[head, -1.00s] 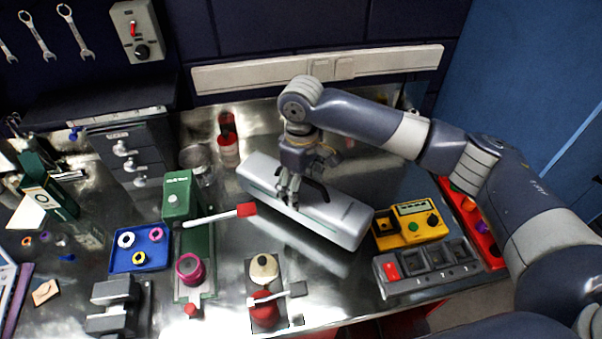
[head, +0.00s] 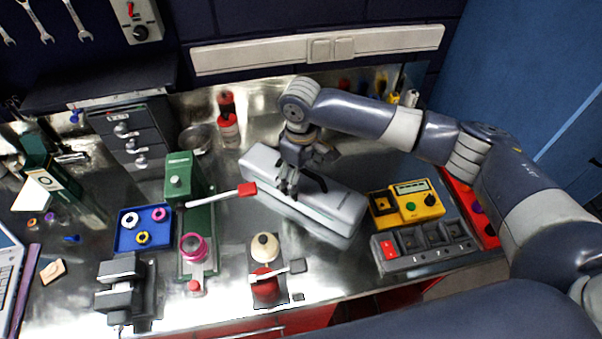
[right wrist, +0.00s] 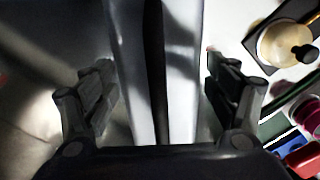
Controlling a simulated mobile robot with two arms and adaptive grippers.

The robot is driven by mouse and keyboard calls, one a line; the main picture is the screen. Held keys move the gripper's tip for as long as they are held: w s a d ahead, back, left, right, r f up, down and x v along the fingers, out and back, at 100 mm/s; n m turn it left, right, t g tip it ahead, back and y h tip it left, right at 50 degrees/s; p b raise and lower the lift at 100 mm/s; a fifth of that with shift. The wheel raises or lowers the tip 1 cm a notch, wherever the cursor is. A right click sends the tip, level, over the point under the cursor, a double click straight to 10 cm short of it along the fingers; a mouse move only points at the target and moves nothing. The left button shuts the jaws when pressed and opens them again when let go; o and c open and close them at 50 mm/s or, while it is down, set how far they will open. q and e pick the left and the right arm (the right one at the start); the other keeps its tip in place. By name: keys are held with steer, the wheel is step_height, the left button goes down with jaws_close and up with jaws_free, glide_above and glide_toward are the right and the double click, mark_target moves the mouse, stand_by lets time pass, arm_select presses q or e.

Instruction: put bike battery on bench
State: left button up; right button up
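The bike battery (head: 335,208) is a long silver-grey block with a dark handle strip on top. It is at the middle of the metal bench (head: 330,275), slanting down to the right. My right gripper (head: 289,188) is over its left half. My left gripper is not in view.
A yellow meter box (head: 404,205) and a grey switch strip (head: 424,245) stand close to the battery's right end. A red bottle (head: 229,132) stands behind.

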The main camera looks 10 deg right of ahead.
steer(key=shift+s+r, duration=0.1)
stand_by(0.3)
steer(key=shift+r, duration=0.2)
step_height(320, 180, up, 10)
steer(key=b, duration=0.3)
steer(key=shift+r+b, duration=0.2)
steer(key=shift+b, duration=0.15)
steer(key=shift+r, duration=0.7)
steer(key=shift+f, duration=0.1)
